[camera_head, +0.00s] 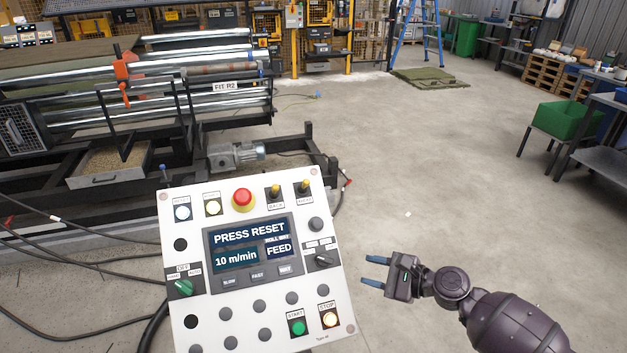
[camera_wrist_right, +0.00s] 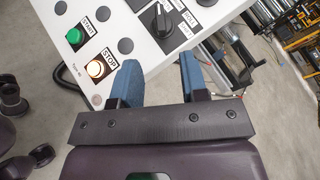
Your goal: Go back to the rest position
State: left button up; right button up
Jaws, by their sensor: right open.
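My right gripper (camera_head: 375,272) is open and empty, to the right of the white control panel (camera_head: 178,325) in the head view. Its two blue fingers (camera_wrist_right: 160,85) also show in the right wrist view, apart with nothing between them, close to the panel's edge. The panel's screen (camera_head: 250,245) reads "PRESS RESET", "10 m/min" and "FEED". The STOP button (camera_head: 329,320) is lit and the green START button (camera_head: 298,328) is beside it. A red emergency button (camera_head: 243,197) sits near the top. My left gripper does not show.
A roller machine (camera_head: 150,95) with a grey motor (camera_head: 236,155) stands behind the panel. Black cables (camera_head: 75,280) lie on the floor at left. A green bin (camera_head: 563,119) and grey tables stand at right. Open concrete floor (camera_head: 430,180) lies in the middle.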

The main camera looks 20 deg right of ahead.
jog(key=s+d+f+n+h, duration=0.1)
jog(key=s+f+n+h, duration=0.4)
jog(key=s+n, duration=0.4)
jog(key=s+d+f+n+t+h, duration=0.1)
jog(key=s+f+n+h, duration=0.5)
jog(key=s+n, duration=0.3)
jog(key=n, duration=0.2)
jog(key=shift+s+d+f+n, duration=0.15)
jog(key=shift+s+f+n, duration=0.05)
jog(key=shift+s+n, duration=0.15)
